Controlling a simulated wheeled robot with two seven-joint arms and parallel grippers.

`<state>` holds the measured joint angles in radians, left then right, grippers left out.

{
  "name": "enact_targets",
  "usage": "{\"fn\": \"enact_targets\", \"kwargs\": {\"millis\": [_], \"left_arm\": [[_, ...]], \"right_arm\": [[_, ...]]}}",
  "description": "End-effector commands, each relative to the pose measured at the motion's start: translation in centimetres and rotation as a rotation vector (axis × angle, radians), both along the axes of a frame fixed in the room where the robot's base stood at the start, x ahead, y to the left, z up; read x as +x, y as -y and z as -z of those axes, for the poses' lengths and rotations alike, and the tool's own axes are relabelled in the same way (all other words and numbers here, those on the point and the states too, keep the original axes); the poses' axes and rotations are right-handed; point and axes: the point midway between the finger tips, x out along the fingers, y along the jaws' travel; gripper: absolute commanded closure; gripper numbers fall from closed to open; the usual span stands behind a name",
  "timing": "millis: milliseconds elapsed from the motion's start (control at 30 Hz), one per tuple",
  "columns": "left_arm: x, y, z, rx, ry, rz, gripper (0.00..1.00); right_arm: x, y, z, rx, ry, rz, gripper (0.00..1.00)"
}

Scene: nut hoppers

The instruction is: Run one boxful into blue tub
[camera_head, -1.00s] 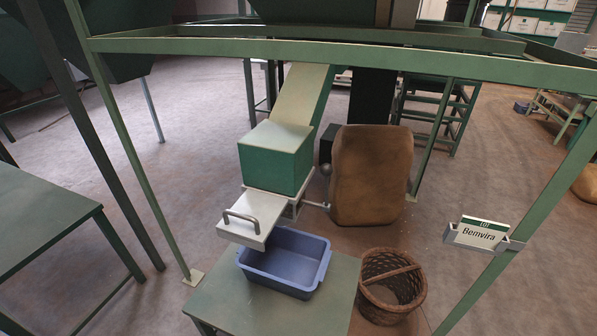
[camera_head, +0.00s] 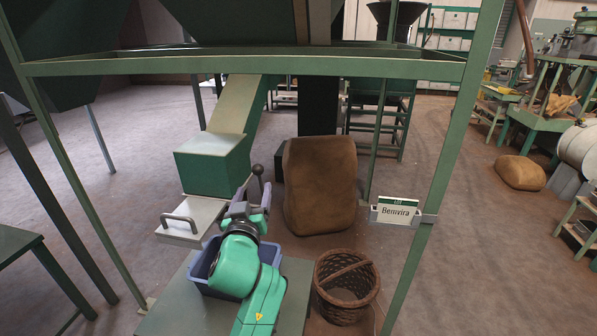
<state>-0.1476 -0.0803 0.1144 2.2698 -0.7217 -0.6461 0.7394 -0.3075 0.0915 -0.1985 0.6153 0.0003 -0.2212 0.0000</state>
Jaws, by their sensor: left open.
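The green box (camera_head: 212,165) hangs at the foot of a pale sloping chute (camera_head: 233,108). A white slide plate (camera_head: 190,213) with a grey loop handle (camera_head: 178,222) sticks out toward me under the box. A dark ball-ended lever (camera_head: 258,170) stands at the box's right side. The blue tub (camera_head: 203,266) sits on the small green table below the plate; my left arm hides much of it, and I cannot see its contents. My left gripper (camera_head: 249,196) is open above the tub's back edge, just in front of the lever; contact is unclear. My right gripper is out of view.
A brown sack (camera_head: 320,185) stands right of the box, behind a wicker basket (camera_head: 346,290) on the floor. A green frame post (camera_head: 440,150) carries a "Benvira" sign (camera_head: 396,211). The small table (camera_head: 165,315) has bare room at left.

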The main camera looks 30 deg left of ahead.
Motion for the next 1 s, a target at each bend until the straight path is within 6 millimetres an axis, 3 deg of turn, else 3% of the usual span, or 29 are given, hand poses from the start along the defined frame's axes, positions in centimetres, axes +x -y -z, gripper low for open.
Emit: {"fn": "enact_targets", "kwargs": {"millis": [167,333,600,967,1000], "left_arm": [[2.2,-1.3,-0.4,0.003,0.002,-0.001,0.29],[6.2,-3.6,-0.4,0.004,-0.001,0.001,0.29],[11.5,-6.7,-0.2,0.003,-0.001,0.001,0.29],[12.5,-7.3,-0.1,0.001,-0.002,0.002,0.29],[12.5,-7.3,-0.1,0.002,-0.001,0.003,0.41]], "right_arm": [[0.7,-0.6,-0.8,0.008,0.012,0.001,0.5],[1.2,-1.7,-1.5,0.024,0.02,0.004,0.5],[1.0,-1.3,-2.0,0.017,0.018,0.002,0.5],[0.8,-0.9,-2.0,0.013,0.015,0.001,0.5],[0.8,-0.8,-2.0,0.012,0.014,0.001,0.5]]}}
